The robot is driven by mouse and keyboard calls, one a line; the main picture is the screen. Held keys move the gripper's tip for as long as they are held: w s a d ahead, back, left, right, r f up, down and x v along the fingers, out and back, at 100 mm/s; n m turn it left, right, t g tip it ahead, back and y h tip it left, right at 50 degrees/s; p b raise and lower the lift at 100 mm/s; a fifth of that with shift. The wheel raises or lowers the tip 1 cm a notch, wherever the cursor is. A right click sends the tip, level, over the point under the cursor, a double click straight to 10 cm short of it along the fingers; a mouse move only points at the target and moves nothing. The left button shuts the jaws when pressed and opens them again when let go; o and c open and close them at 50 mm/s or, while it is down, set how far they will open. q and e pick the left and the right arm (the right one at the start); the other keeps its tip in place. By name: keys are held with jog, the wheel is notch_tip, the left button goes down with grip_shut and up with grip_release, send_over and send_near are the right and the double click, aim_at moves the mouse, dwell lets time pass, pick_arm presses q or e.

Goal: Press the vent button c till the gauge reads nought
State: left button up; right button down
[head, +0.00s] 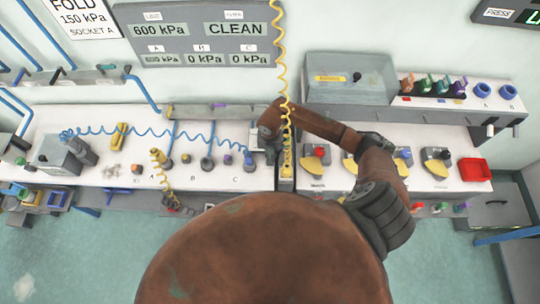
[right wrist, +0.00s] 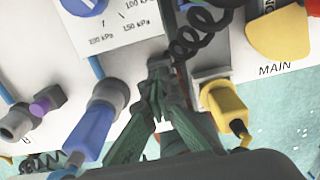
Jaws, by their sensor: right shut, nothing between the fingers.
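A small purple button (head: 228,159) sits near the label C on the white bench, and I take it as vent button c. In the right wrist view a purple button (right wrist: 40,106) on a dark block lies left of my fingers. The C gauge (head: 250,59) on the wall panel reads 0 kPa. My right gripper (head: 269,152) is over the bench, right of the purple button and apart from it. In its wrist view the green fingers (right wrist: 158,72) meet at the tips and are empty. My left gripper is not in view.
A blue plug (head: 248,159) with a coiled blue hose stands between the button and my right gripper. A yellow plug (head: 287,171) on a coiled yellow hose is just to the right. Knobs with yellow plates and a red tray (head: 475,169) lie further right.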

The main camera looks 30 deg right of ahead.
notch_tip(320, 180, up, 5)
jog(key=shift+w+d+f+p, duration=0.1)
jog(key=shift+f+p, duration=0.1)
jog(key=shift+p, duration=1)
notch_tip(320, 180, up, 9)
jog(key=b, duration=0.2)
jog(key=shift+b, duration=0.35)
